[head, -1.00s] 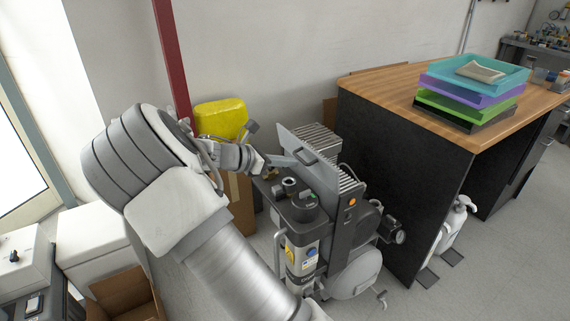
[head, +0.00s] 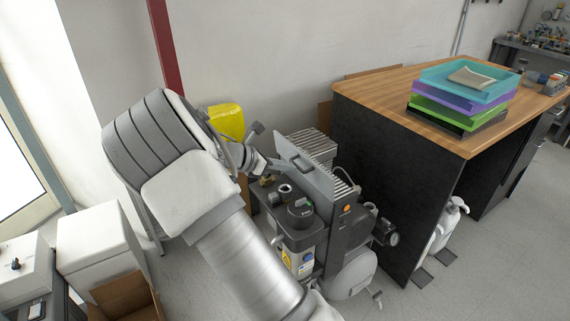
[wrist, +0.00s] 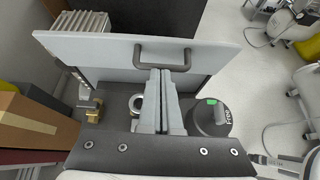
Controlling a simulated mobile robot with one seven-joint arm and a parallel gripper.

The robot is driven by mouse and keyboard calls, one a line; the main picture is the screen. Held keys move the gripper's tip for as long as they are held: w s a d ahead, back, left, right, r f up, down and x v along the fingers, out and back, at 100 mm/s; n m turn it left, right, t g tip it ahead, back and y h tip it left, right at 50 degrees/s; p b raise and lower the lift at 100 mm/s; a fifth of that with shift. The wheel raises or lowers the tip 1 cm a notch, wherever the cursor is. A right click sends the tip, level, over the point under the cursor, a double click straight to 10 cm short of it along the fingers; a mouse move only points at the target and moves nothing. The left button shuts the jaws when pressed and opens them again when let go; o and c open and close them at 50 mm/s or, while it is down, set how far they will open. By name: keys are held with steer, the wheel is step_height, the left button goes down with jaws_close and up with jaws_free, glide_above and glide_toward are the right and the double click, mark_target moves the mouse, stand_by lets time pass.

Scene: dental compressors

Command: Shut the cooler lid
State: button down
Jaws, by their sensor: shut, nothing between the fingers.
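The cooler lid is a flat grey panel (head: 312,178) with a dark bar handle, standing raised and tilted on the compressor unit (head: 301,236). In the wrist view the lid (wrist: 100,50) spans the upper middle, and its handle (wrist: 163,66) is at the centre. My gripper (head: 288,163) is at the lid's handle side in the head view. In the wrist view my gripper (wrist: 166,76) is shut and empty, its fingertips overlapping the handle's lower bar. I cannot tell whether they touch it. My arm hides part of the compressor's left side.
A round black cap (wrist: 208,118) and brass fittings (wrist: 90,104) sit on the compressor top near my fingers. A wooden-topped bench (head: 400,88) with stacked trays (head: 462,95) stands right. Cardboard (wrist: 32,125) and a yellow item (head: 227,122) are left.

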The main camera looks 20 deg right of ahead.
mark_target(306, 157)
steer(key=shift+w+d+r+y+p, duration=0.15)
steer(key=shift+d+r+y+p, duration=1.05)
steer(key=shift+p, duration=2.1)
steer(key=p, duration=0.2)
steer(key=d+r+y+p, duration=0.1)
steer(key=p, duration=0.1)
steer(key=shift+w+d+g+p, duration=0.15)
steer(key=shift+d+g+p, duration=0.1)
steer(key=shift+g+p, duration=0.15)
steer(key=y+p, duration=0.1)
steer(key=p, duration=0.1)
steer(key=d+y+p, duration=0.1)
steer(key=p, duration=0.1)
steer(key=d+y+p, duration=0.1)
steer(key=shift+w+d+r+p, duration=0.25)
steer(key=shift+r+p, duration=0.1)
steer(key=shift+p, duration=0.05)
steer(key=w+d+f+g+y, duration=0.1)
steer(key=d+f+y, duration=0.4)
steer(key=d, duration=0.5)
steer(key=shift+w+d+y+b, duration=0.25)
steer(key=shift+w+y+b, duration=0.25)
steer(key=shift+w, duration=0.1)
